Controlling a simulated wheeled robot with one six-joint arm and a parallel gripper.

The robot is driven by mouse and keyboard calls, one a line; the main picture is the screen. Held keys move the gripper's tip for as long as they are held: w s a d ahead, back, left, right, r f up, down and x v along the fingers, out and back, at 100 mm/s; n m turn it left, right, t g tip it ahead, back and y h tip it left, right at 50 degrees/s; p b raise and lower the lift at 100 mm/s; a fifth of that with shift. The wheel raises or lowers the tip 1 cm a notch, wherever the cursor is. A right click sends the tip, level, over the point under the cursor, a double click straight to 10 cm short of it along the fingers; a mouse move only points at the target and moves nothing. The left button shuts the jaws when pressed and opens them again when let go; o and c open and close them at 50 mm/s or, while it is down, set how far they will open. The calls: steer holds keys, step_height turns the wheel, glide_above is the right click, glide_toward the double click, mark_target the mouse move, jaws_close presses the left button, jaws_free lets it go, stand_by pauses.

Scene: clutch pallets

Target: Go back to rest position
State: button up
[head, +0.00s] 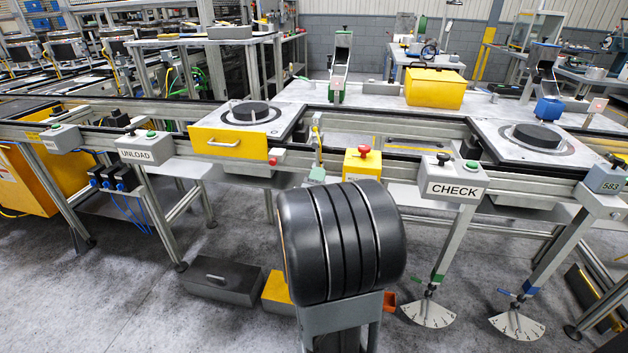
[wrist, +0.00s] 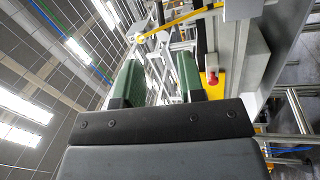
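In the wrist view my gripper (wrist: 159,78) shows two green finger pads standing well apart with nothing held between them. The camera looks tilted, with ceiling lights and wall on the left and the frame of the line on the right. In the head view a black ribbed part of my own arm fills the lower middle, and the fingers cannot be made out there. It hides part of the front of the line and the floor behind it.
Ahead runs a conveyor line with an UNLOAD box (head: 147,149), a CHECK box (head: 453,181), a yellow-fronted pallet (head: 228,143) and a right pallet (head: 557,151), each carrying a dark disc. A yellow case (head: 435,87) stands behind. A dark box (head: 222,281) lies on the floor. Floor at front left is clear.

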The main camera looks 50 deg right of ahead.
stand_by(0.3)
step_height(320, 180, down, 8)
steer(key=w+a+m+y, duration=0.2)
steer(key=w+m+y, duration=0.15)
steer(key=y, duration=0.25)
steer(key=s+a+m+g+y+p, duration=0.1)
steer(key=a+m+g+y+p, duration=0.25)
steer(key=a+y, duration=0.55)
steer(key=s+a+r+n+g+y+p, duration=0.1)
steer(key=s+a+r+p, duration=0.4)
steer(key=a+r, duration=0.4)
steer(key=s+a+r+n+g+y+p, duration=0.1)
steer(key=s+a+r+p, duration=0.3)
steer(key=a+r+p, duration=0.4)
steer(key=shift+s+a+r+n+g, duration=0.4)
steer(key=shift+a+g, duration=0.15)
steer(key=shift+a, duration=0.65)
